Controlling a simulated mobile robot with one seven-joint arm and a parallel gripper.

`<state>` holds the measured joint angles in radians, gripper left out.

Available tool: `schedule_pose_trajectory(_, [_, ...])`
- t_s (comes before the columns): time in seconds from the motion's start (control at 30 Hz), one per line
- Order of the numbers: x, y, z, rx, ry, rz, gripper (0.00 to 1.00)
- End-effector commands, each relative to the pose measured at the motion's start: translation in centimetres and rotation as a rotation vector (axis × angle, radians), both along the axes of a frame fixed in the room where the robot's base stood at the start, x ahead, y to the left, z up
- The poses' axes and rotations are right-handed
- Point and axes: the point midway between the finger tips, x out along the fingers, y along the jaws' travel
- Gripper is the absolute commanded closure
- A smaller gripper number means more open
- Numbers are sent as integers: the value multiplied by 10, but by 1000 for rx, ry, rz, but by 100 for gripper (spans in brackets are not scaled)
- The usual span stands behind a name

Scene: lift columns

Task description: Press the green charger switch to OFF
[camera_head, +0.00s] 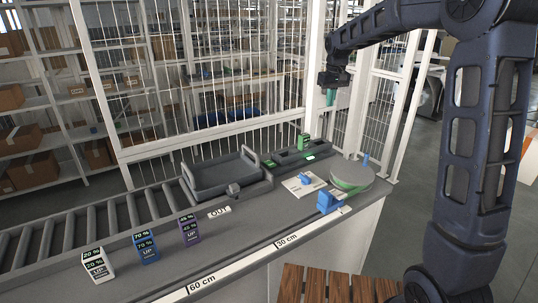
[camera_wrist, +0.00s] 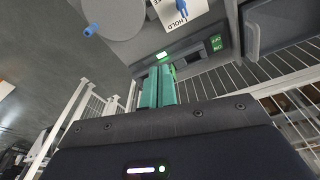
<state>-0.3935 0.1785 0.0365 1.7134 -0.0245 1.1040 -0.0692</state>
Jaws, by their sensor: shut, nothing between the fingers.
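The green charger switch (camera_wrist: 216,43) shows in the wrist view as a small green rocker with lettering on the dark charger dock (camera_wrist: 195,51). In the head view the switch (camera_head: 268,162) is at the left end of the dock (camera_head: 287,160); which side is pressed I cannot tell. My gripper (camera_head: 330,103) has teal fingers and hangs above and to the right of the dock, apart from the switch. In the wrist view my gripper (camera_wrist: 158,72) is shut and empty, with the switch to the right of its tips. A green block (camera_head: 303,141) stands on the dock, mostly hidden behind the fingers in the wrist view.
A lit display (camera_head: 310,156) is on the dock. A grey tray (camera_head: 224,173) sits to its left. A round turntable (camera_head: 351,173), a HOLD card with blue lever (camera_head: 304,182) and a blue block (camera_head: 329,201) are in front. A white wire fence (camera_head: 215,145) stands behind.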

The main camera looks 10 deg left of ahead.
Motion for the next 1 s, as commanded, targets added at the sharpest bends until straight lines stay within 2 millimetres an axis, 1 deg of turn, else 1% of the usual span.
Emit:
schedule_pose_trajectory(0.03, [8, 13, -7, -4, 9, 15, 100])
schedule_pose_trajectory(0.2, [31, 53, -28, -14, 30, 60, 100])
schedule_pose_trajectory(0.37, [49, 91, -50, -22, 49, 101, 100])
schedule_pose_trajectory(0.5, [62, 126, -73, -31, 67, 138, 100])
schedule_pose_trajectory(0.67, [75, 165, -101, -41, 86, 179, 100])
schedule_pose_trajectory(0.8, [82, 199, -127, -49, 103, 215, 100])
schedule_pose_trajectory(0.9, [85, 221, -145, -56, 114, 238, 100])
schedule_pose_trajectory(1.0, [87, 238, -159, -60, 122, 255, 100])
